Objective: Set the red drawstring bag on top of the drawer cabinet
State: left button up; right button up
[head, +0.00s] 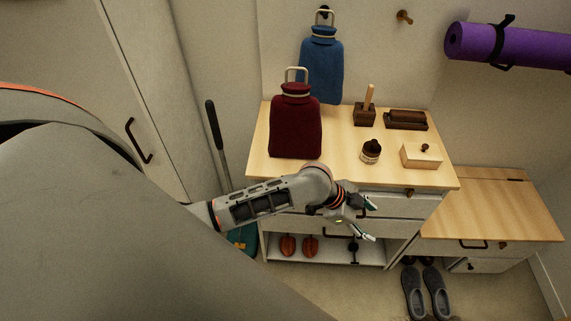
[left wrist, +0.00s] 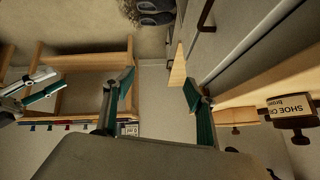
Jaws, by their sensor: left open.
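The red drawstring bag (head: 295,128) stands upright on the wooden top of the drawer cabinet (head: 262,148), near its left back part, with its light loop up. My left gripper (head: 369,221) is open and empty in front of the cabinet's drawers, below the top and apart from the bag. In the left wrist view its two teal-padded fingers (left wrist: 158,92) are spread with nothing between them. The bag does not show in that view. My right gripper (left wrist: 44,86) shows at the left edge of the left wrist view, small; its jaw state is unclear.
A blue bag (head: 321,66) hangs on the wall behind the red one. A brush holder (head: 364,115), dark brush (head: 405,120), small jar (head: 371,151) and pale box (head: 421,156) stand on the cabinet top. A lower wooden bench (head: 490,205) is at right; grey shoes (head: 413,290) are on the floor.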

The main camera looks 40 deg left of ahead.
pick_arm(q)
jog(key=s+a+f+n+t+y, duration=0.2)
jog(key=s+a+f+n, duration=0.2)
jog(key=s+a, duration=0.3)
jog(key=s+a+f+n+t+y, duration=0.2)
jog(key=s+a+n, duration=0.4)
jog(key=s, duration=0.5)
notch_tip(320, 180, down, 2)
jog(key=shift+s+a+f+t+y, duration=0.2)
jog(key=shift+s+a+t+y, duration=0.3)
jog(key=shift+a, duration=0.6)
jog(key=shift+w, duration=0.15)
